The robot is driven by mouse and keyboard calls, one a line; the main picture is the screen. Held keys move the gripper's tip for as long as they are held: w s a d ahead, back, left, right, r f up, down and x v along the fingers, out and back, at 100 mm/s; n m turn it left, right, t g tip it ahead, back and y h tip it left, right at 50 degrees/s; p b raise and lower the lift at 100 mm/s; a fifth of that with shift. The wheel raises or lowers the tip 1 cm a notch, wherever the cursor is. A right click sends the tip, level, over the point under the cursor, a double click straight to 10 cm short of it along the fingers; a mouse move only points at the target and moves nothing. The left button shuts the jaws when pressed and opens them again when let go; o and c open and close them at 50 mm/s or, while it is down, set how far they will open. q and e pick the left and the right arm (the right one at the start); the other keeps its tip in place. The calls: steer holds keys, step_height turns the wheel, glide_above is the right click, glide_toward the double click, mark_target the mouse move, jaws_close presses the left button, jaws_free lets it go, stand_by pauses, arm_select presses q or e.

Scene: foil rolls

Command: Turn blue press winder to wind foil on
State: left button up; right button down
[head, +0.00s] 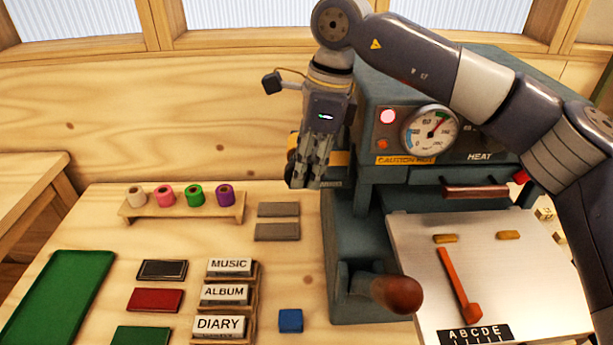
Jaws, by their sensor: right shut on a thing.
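The blue-grey press (375,85) stands at the right on the wooden table. My right gripper (312,180) points down at the press's left side, in front of a yellow band there. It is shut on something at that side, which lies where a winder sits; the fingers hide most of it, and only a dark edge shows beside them. I cannot make out the foil on it. My left gripper is not in view.
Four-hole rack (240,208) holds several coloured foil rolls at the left. Word blocks (224,294), coloured pads and a small blue block (290,320) lie in front. A lever with a brown knob (403,295) juts forward. A metal plate (520,270) carries an orange tool (455,280).

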steer(key=shift+r, duration=0.1)
stand_by(0.5)
steer(key=c, duration=1.4)
jaws_free()
steer(key=shift+c, duration=0.2)
step_height(320, 180, up, 12)
steer(key=d, duration=0.2)
steer(key=shift+d+f, duration=0.2)
steer(key=shift+d, duration=0.2)
